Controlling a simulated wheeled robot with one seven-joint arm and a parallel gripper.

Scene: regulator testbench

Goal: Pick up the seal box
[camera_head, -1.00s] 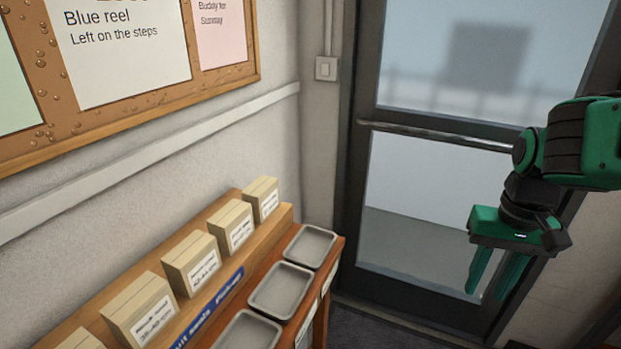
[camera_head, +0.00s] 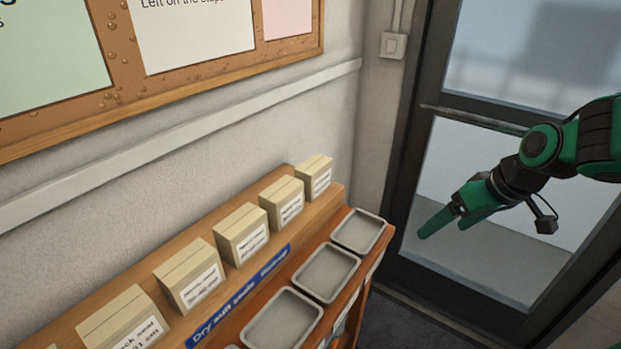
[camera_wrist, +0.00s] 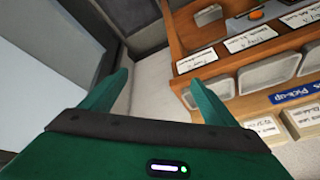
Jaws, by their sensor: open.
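Several tan seal boxes stand in a row on the wooden shelf's upper ledge in the head view. They include a far one (camera_head: 315,177), one beside it (camera_head: 283,202), a middle one (camera_head: 241,233) and nearer ones (camera_head: 190,275) and (camera_head: 124,320). Each has a white label, too small or blurred to read surely. In the wrist view, boxes show at the lower right (camera_wrist: 306,118) and (camera_wrist: 264,127). My gripper (camera_head: 450,228) is open and empty, in the air right of the shelf, in front of the door. Its green fingers also show in the wrist view (camera_wrist: 160,104).
Grey trays (camera_head: 327,272) line the lower shelf step in front of the boxes. A blue sign strip (camera_head: 240,296) runs along the ledge's front. A cork board (camera_head: 290,52) and rail (camera_head: 200,137) are on the wall behind. A glazed door (camera_head: 409,180) stands at the right.

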